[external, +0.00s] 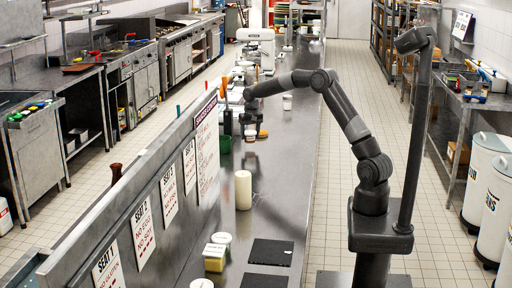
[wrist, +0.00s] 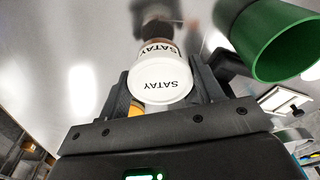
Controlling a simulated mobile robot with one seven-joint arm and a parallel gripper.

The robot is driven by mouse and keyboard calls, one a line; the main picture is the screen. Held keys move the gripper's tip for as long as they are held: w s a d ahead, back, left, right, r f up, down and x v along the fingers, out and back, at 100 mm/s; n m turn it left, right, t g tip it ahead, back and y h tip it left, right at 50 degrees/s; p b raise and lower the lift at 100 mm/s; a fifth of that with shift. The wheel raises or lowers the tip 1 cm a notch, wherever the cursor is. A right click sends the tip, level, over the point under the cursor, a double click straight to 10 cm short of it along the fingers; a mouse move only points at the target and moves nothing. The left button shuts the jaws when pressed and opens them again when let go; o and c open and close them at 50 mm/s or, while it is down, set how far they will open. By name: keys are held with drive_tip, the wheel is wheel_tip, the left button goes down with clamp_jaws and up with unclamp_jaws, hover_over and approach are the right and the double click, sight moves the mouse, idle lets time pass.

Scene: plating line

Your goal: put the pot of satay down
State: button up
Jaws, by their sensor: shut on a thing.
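The pot of satay (wrist: 160,84) has a white lid printed SATAY, with the same word on its side, in the wrist view. My gripper (wrist: 163,90) is shut on it, one dark finger on each side. Below the white part a brown band shows, then a blurred dark reflection in the steel; I cannot tell whether the pot touches the counter. In the external view my gripper (external: 250,128) is low over the long steel counter (external: 285,165), by the upright sign panel. The pot is too small there to make out surely.
A green tub (wrist: 268,42) is close to my gripper on the right in the wrist view; it also shows in the external view (external: 224,145). A cream cylinder (external: 243,190), a yellow tub (external: 214,262) and dark mats (external: 271,252) are nearer the camera. Bare counter lies between.

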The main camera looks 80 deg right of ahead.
sight(250, 133)
drive_tip(key=shift+f, duration=1.35)
drive_tip(key=shift+f, duration=0.15)
drive_tip(key=o, duration=1)
